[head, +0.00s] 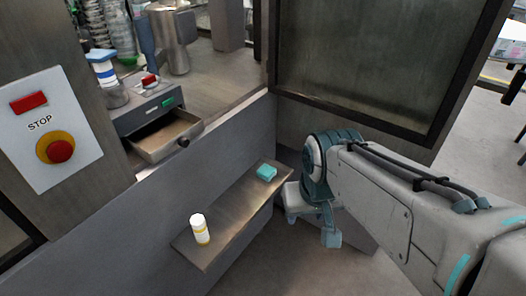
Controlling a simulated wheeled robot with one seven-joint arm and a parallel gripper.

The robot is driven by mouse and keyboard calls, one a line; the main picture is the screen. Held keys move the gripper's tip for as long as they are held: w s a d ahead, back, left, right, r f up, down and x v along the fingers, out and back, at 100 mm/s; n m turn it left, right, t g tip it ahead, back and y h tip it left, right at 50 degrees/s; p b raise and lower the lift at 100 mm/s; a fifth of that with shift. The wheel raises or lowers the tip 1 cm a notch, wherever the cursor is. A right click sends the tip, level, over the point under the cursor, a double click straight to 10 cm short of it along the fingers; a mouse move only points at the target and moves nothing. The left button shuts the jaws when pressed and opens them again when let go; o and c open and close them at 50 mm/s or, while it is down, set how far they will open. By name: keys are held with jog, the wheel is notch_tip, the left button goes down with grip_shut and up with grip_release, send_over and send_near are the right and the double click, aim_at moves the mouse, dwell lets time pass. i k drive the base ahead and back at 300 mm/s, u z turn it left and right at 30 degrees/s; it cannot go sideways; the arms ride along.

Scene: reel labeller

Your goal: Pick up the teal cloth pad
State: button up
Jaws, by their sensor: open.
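The teal cloth pad (266,172) is a small folded block lying at the far right end of a narrow brown shelf. My gripper (312,228) is to the right of the pad and shelf, apart from them, with nothing seen between its fingers. It is open. My wrist hides part of it, and one finger hangs lowest.
A white bottle with a yellow band (200,229) stands at the near end of the shelf (232,215). Behind the low grey wall are a machine with an open drawer (167,137) and a metal vessel (175,38). A stop-button panel (50,130) is at left. A dark framed window (375,60) stands behind my arm.

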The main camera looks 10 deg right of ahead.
aim_at(266, 173)
jog(key=u, duration=0.1)
jog(key=k, duration=0.45)
jog(key=z, duration=0.9)
jog(key=i, duration=1.6)
jog(key=u, duration=1)
jog(key=i, duration=0.2)
jog(key=u, duration=0.15)
